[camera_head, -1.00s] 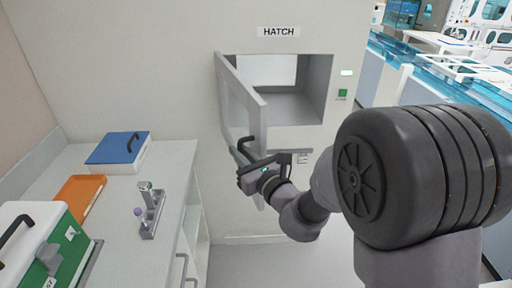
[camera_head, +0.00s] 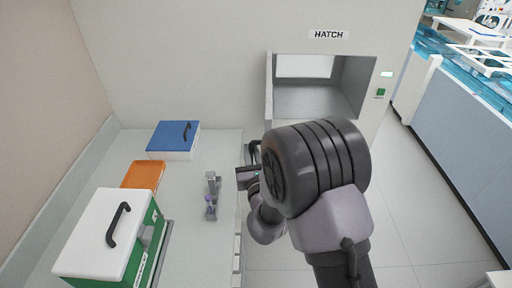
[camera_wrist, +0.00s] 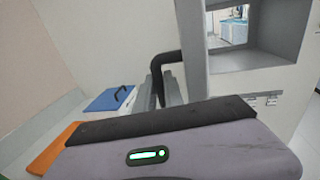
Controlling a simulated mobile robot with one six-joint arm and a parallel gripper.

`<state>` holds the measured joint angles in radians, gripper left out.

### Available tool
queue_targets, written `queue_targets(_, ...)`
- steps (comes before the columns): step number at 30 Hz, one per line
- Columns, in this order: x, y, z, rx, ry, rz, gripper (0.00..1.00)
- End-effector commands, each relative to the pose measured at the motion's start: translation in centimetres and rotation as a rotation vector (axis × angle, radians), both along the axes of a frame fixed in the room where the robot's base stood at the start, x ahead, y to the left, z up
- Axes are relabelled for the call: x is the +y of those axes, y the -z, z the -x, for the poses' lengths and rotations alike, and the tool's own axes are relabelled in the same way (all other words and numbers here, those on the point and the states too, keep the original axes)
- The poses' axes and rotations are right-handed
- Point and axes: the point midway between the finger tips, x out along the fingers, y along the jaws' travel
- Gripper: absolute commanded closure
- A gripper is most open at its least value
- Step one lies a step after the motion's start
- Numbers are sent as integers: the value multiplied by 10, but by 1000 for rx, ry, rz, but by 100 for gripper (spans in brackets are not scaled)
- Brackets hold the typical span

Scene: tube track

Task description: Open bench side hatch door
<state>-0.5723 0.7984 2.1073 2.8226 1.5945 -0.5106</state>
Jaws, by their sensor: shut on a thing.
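The hatch door (camera_head: 269,88) stands swung out from the hatch opening (camera_head: 315,95) in the wall and shows almost edge-on in the head view. In the wrist view the door (camera_wrist: 193,50) is a pale upright panel left of the open compartment. Its black handle (camera_wrist: 164,65) is on the door's left face; it also shows in the head view (camera_head: 252,150), partly hidden by my arm. My gripper (camera_head: 248,176) is at the handle and shut on it. In the wrist view the gripper body hides the lower part of the handle and most of the fingers.
A bench on the left carries a blue-lidded box (camera_head: 172,138), an orange tray (camera_head: 143,175), a small tube stand (camera_head: 212,195) and a green-and-white case (camera_head: 110,235). A green button (camera_head: 380,93) is right of the hatch. Floor (camera_head: 420,200) is clear at right.

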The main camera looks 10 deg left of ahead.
Motion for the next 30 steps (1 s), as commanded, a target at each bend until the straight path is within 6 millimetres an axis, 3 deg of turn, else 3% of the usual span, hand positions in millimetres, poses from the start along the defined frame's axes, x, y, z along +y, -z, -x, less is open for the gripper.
queue_targets(10,0,-2,-1,-4,4,-5,100)
queue_targets(11,0,-2,-1,-5,4,-6,86)
queue_targets(12,0,-2,-1,-4,4,-5,79)
queue_targets(22,0,-1,1,-2,2,-3,79)
queue_targets(26,-7,0,16,1,2,-3,79)
queue_targets(30,-20,0,44,1,2,-2,79)
